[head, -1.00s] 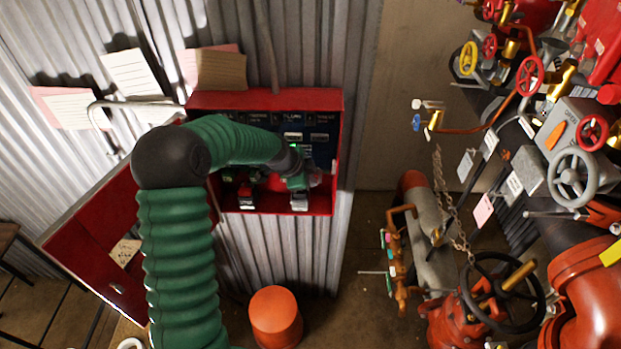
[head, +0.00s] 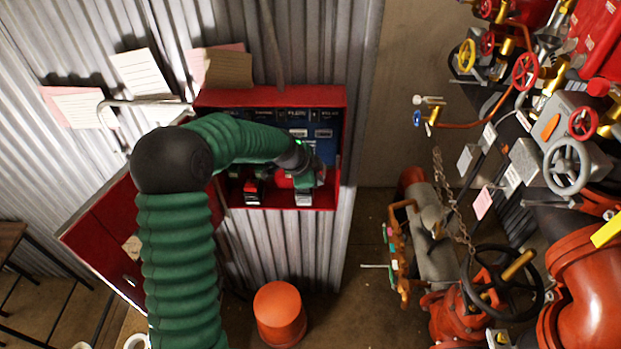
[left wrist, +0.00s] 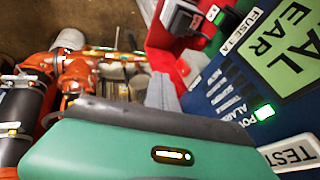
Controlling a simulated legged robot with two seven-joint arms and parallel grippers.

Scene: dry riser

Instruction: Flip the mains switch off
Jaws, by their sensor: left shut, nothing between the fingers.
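The open red cabinet (head: 340,140) hangs on the corrugated wall in the head view. Its blue panel (head: 325,150) has labels and a small green light. My left gripper (head: 308,178) is shut and empty at the lower right of the panel, in front of it. I cannot tell which part is the mains switch. In the left wrist view, a grey-and-black block (left wrist: 182,18) sits by a fuse label. The green gripper housing hides much there; the fingertips are unclear.
The cabinet's red door (head: 100,225) stands open at lower left. An orange bucket-like thing (head: 280,312) is on the floor below. Red pipes and valves, with a grey handwheel (head: 567,167), crowd the right. Paper sheets (head: 143,72) are on the wall.

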